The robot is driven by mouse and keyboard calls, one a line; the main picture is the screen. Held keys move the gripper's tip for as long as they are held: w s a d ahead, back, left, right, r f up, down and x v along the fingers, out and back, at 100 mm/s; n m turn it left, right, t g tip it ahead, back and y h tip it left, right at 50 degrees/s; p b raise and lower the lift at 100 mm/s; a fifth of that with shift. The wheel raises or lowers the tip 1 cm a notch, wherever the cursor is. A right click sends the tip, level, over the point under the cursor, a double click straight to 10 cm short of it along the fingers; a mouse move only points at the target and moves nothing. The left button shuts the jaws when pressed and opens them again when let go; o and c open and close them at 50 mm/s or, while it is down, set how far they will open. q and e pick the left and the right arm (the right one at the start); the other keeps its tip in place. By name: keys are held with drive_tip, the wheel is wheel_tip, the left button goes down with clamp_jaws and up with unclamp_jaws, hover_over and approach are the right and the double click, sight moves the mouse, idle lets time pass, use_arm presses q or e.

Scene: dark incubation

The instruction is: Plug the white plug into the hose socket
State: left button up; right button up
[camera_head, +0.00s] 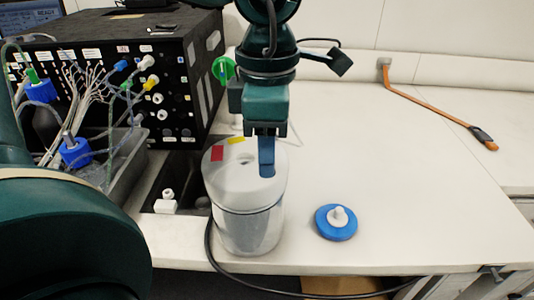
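A small white fitting (168,203) stands in the dark recess left of the jar. Another white fitting (148,62) is on the front of the black box. A blue disc cap (322,222) with a white nozzle (339,215) lies right of the jar. I cannot tell which white piece is the plug or where the hose socket is. My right gripper is out of view.
The black box (185,70) with many tubes and wires stands at the back left, beside a grey tray (125,172) holding blue-capped bottles (75,150). An orange strap (430,112) lies back right. The right tabletop is mostly clear.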

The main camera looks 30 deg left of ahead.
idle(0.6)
use_arm(q)
clamp_jaws()
idle(0.3)
idle(0.4)
drive_tip(key=shift+r+p, duration=1.65)
drive_tip(key=shift+r, duration=1.35)
